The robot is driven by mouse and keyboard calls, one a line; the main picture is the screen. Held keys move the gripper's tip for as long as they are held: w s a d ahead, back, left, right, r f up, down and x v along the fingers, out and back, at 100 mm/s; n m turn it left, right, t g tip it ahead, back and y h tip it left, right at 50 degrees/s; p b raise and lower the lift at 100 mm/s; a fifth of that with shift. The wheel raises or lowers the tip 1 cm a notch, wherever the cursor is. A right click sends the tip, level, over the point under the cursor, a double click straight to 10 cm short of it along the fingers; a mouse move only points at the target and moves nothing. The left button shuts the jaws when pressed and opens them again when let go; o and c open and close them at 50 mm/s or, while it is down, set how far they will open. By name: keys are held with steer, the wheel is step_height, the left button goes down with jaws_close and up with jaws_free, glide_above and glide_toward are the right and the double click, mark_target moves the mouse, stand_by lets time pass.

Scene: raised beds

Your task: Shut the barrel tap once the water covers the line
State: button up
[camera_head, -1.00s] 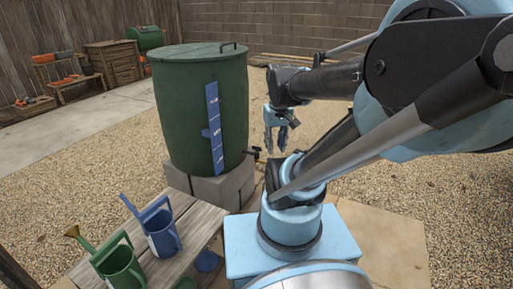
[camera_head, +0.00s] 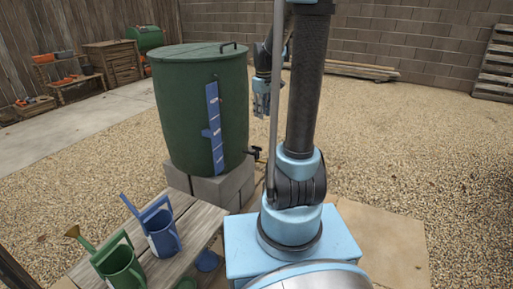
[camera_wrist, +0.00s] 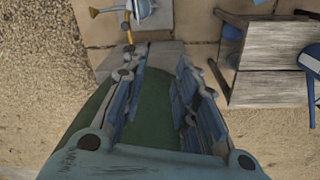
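The dark green barrel (camera_head: 195,110) stands on grey blocks (camera_head: 225,187), its lid on. A blue strip with pale marks (camera_head: 214,130) runs down its side. The small dark tap (camera_head: 255,153) sticks out low on the barrel's right; whether it is open is too small to tell. A brass-coloured part, perhaps the tap, shows in the wrist view (camera_wrist: 129,32). My gripper (camera_wrist: 162,58) has its fingers apart with nothing between them, above the barrel's green surface (camera_wrist: 155,100). In the head view my gripper (camera_head: 262,105) hangs right of the barrel, above the tap. No water shows.
A wooden bench (camera_head: 196,220) holds a green watering can (camera_head: 120,268) and a blue watering can (camera_head: 163,238) at the front left. A blue object (camera_head: 207,262) is low beside the bench. My arm's upright link stands right of the tap. Open gravel (camera_head: 400,140) lies right.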

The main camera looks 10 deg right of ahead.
mark_target(257, 149)
steer(key=w+f+n, duration=0.2)
steer(key=w+f, duration=0.2)
steer(key=w, duration=0.3)
steer(key=w+f+n, duration=0.1)
steer(key=w+f, duration=0.4)
steer(key=w, duration=0.3)
steer(key=shift+g, duration=0.4)
steer(key=f, duration=1.7)
steer(key=shift+s+f, duration=0.1)
steer(key=shift+s, duration=0.1)
steer(key=shift+c, duration=0.6)
jaws_close()
